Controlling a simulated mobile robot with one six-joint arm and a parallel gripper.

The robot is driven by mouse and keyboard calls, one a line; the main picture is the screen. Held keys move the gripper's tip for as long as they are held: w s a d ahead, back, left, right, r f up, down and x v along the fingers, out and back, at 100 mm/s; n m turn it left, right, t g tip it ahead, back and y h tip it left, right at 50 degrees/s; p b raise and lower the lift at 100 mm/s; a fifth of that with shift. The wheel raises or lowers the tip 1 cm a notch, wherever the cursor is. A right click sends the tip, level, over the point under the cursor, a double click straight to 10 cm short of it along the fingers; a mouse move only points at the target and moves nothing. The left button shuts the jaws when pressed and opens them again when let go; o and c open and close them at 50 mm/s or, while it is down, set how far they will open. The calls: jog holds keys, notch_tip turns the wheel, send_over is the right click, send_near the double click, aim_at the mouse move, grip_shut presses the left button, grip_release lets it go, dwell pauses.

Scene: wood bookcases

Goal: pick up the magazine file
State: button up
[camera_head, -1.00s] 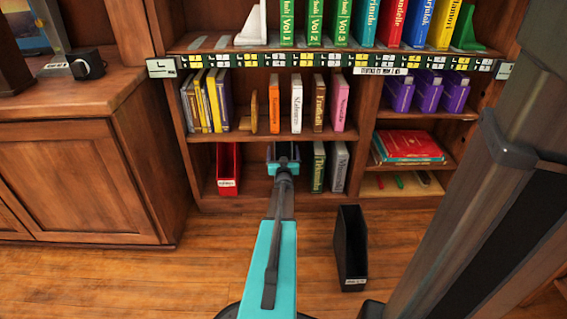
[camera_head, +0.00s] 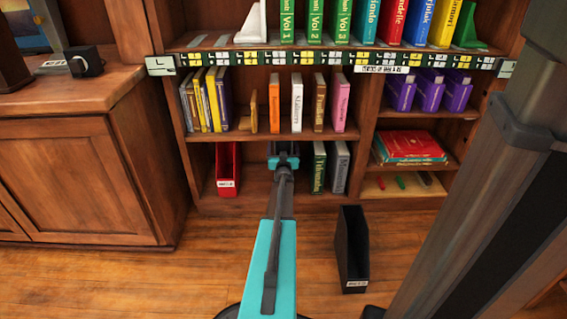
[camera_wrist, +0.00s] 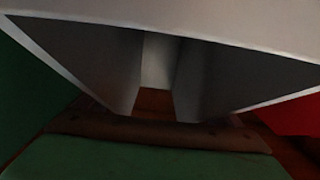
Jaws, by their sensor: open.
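A black magazine file (camera_head: 351,248) stands upright on the floor in front of the bookcase, a white label low on its front. A red magazine file (camera_head: 227,168) stands at the left of the bottom shelf. Purple magazine files (camera_head: 429,92) stand in a row on the right middle shelf. My gripper (camera_head: 283,158) is open at the bottom shelf, between the red file and a green book; my arm hides what lies beyond it. The wrist view shows a pale and dark grey form very close, with red at right and green at left; I cannot tell what is between the jaws.
Two books (camera_head: 319,168) stand just right of my gripper. The shelf board above (camera_head: 265,135) is close over it and carries upright books. A wooden cabinet (camera_head: 80,180) stands at left. The floor (camera_head: 170,280) is clear at front left.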

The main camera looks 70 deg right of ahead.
jog(key=shift+c, duration=0.2)
jog(key=c, duration=1.7)
jog(key=shift+r, duration=0.15)
jog(key=a+r+p, duration=0.2)
jog(key=a+p, duration=0.1)
jog(key=a, duration=0.5)
jog(key=a+r+p, duration=0.2)
jog(key=a+p, duration=0.2)
jog(key=a, duration=0.4)
jog(key=shift+w+r, duration=0.15)
jog(key=shift+r, duration=0.25)
